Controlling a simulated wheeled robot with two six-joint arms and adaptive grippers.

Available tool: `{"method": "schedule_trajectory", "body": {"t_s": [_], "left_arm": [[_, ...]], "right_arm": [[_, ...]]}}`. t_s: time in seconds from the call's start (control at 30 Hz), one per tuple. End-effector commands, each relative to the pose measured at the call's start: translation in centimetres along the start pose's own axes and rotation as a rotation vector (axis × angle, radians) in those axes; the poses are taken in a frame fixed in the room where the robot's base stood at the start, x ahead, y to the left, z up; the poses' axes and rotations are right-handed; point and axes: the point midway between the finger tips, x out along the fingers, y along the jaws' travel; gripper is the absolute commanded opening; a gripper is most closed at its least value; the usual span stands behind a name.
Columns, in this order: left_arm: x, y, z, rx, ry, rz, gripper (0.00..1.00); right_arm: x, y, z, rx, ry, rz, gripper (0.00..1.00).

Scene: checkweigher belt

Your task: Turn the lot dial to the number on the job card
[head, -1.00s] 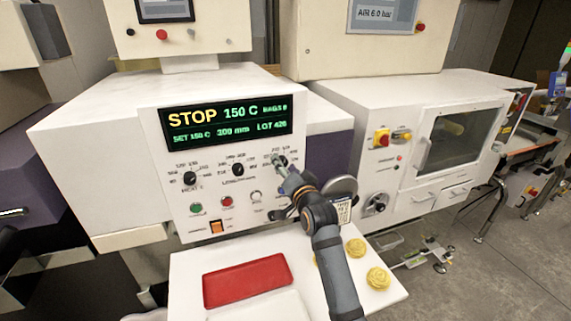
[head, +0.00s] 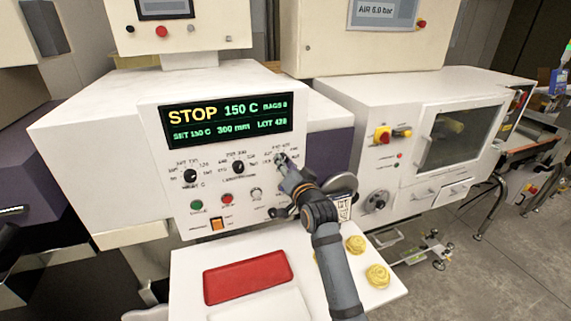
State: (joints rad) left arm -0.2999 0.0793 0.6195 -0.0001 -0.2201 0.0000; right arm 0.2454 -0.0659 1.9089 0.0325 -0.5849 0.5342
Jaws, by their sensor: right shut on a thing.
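The lot dial (head: 282,159) is the rightmost of three black dials on the white machine's front panel. My right gripper (head: 284,164) is shut on the lot dial and covers most of it, so its pointer is hard to make out. The display (head: 228,121) above reads STOP, 150 C, 300 mm and a lot number that looks like LOT 428; its last digit is blurred. A small white printed card (head: 343,208) shows partly behind my right arm; its text is too small to read, and I cannot tell if it is the job card. My left gripper is not in view.
The other dials, left (head: 190,176) and middle (head: 238,167), sit beside the lot dial. Below are a green button (head: 196,205), a red button (head: 227,199) and an orange switch (head: 217,224).

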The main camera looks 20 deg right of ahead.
Motion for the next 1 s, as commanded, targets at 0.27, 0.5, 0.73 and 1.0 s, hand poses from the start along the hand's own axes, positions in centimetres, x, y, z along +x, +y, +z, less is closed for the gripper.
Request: {"method": "schedule_trajectory", "body": {"t_s": [0.27, 0.5, 0.73, 1.0], "left_arm": [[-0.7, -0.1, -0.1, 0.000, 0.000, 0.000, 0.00], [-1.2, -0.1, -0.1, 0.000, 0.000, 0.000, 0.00], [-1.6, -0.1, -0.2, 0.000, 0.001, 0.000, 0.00], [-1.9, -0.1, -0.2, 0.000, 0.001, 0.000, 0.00]], "right_arm": [[0.0, 0.0, 0.0, -0.222, -0.003, 0.001, 0.00], [0.0, 0.0, 0.0, -0.451, -0.002, 0.001, 0.00], [0.0, 0.0, 0.0, -0.670, -0.002, 0.000, 0.00], [0.0, 0.0, 0.0, -0.920, -0.002, 0.000, 0.00]]}}
